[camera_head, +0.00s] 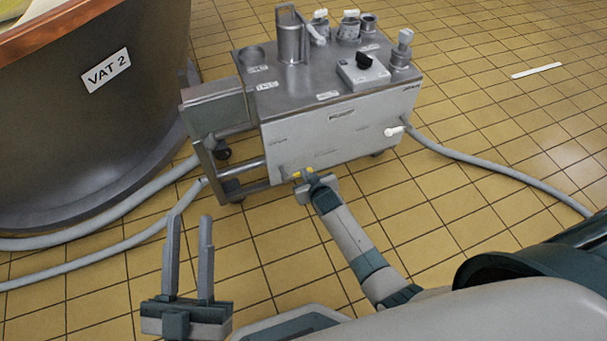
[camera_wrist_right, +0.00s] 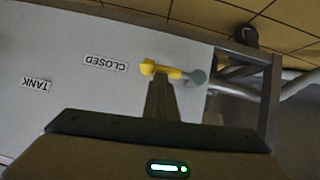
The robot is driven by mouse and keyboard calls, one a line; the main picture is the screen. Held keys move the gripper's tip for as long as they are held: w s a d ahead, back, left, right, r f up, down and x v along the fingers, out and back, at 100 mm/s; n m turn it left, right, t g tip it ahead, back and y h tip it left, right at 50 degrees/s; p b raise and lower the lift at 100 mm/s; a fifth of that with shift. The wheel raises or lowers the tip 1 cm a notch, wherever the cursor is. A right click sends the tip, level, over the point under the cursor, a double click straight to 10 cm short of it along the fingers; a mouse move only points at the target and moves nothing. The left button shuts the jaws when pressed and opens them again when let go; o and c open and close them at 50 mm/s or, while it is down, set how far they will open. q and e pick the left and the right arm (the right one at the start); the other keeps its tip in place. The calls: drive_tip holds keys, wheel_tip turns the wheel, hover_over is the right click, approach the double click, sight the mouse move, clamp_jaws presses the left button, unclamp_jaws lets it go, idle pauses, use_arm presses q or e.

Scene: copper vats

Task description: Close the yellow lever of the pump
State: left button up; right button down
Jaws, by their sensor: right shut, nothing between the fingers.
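The pump is a grey steel cart (camera_head: 340,128). Its small yellow lever (camera_head: 297,175) is low on the front panel, near the left corner. In the right wrist view the yellow lever (camera_wrist_right: 172,73) lies nearly level, its round knob beside the CLOSED label (camera_wrist_right: 106,63) and its other end at a grey pivot (camera_wrist_right: 197,77). My right gripper (camera_head: 308,176) is at the lever; in the wrist view its shut fingers (camera_wrist_right: 162,82) overlap the lever's middle. I cannot tell whether they touch. My left gripper (camera_head: 188,218) is open and empty, above the floor.
The dark vat (camera_head: 95,110) marked VAT 2 stands at the left. Grey hoses (camera_head: 105,212) run along the floor to the left, and another hose (camera_head: 490,172) runs right from the cart.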

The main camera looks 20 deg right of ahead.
use_arm(q)
drive_tip(key=shift+w+f, duration=0.1)
use_arm(e)
drive_tip(key=shift+w+d+r, duration=0.1)
drive_tip(key=shift+d+r, duration=0.05)
drive_tip(key=shift+d, duration=0.15)
